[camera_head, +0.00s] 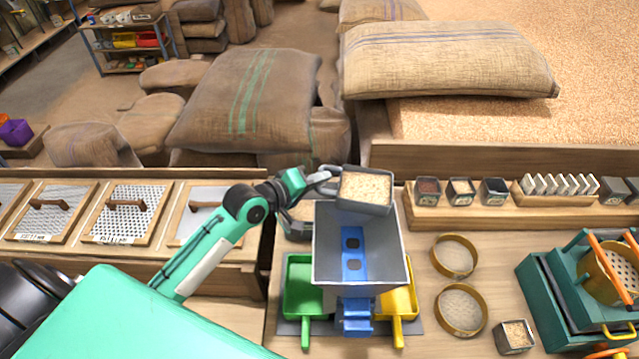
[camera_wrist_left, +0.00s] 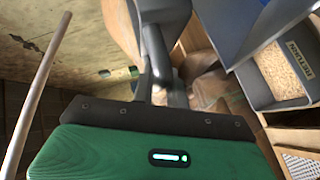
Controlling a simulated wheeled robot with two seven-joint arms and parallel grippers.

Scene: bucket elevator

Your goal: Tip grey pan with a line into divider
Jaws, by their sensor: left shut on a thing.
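My left gripper (camera_head: 324,182) is shut on a grey pan in the head view. The grey pan (camera_head: 366,209) is filled with pale grain and is held above the back of the divider. Its line cannot be made out. The divider (camera_head: 385,262) is a grey open hopper with a blue strip inside, standing on the bench; no grain shows in it. A green pan (camera_head: 297,297) is at its lower left and a yellow pan (camera_head: 398,300) at its lower right. The wrist view shows dark finger parts (camera_wrist_left: 158,60), with their tips unclear. My right gripper is out of view.
Two round sieves (camera_head: 455,256) and a small grain tin (camera_head: 514,337) stand to the right. A wooden rack (camera_head: 470,214) with small tins runs behind. A teal machine (camera_head: 560,300) is at far right. Framed screens (camera_head: 125,213) lie at left, and sacks (camera_head: 250,105) are behind the bench.

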